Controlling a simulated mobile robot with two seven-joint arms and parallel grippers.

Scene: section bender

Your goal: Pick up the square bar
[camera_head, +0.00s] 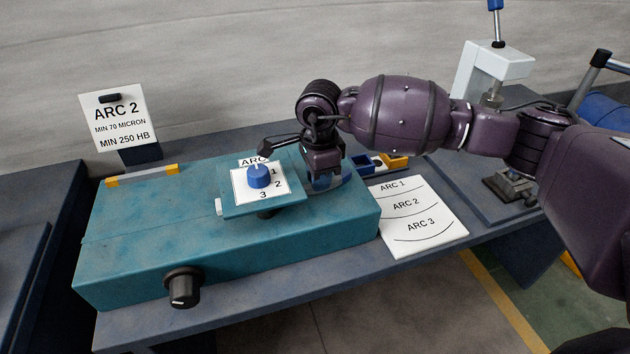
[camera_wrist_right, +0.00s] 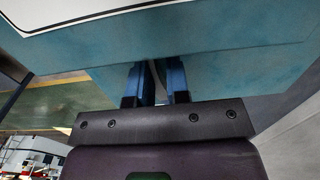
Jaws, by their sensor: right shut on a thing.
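My right gripper (camera_head: 322,188) points down at the right end of the teal machine (camera_head: 170,240), close beside its dial plate. In the right wrist view its two blue fingers (camera_wrist_right: 157,82) are shut on a narrow grey piece, which I take to be the square bar (camera_wrist_right: 159,80). Most of the bar is hidden by the fingers and the machine, so its full shape and whether it is clear of the machine cannot be told. My left gripper is not in view.
The machine carries a blue dial (camera_head: 258,176) on its plate and a black knob (camera_head: 183,288) in front. A sheet marked with arcs (camera_head: 420,220) lies to the right, near small blue and yellow bins (camera_head: 393,162). An ARC 2 sign (camera_head: 119,118) stands behind.

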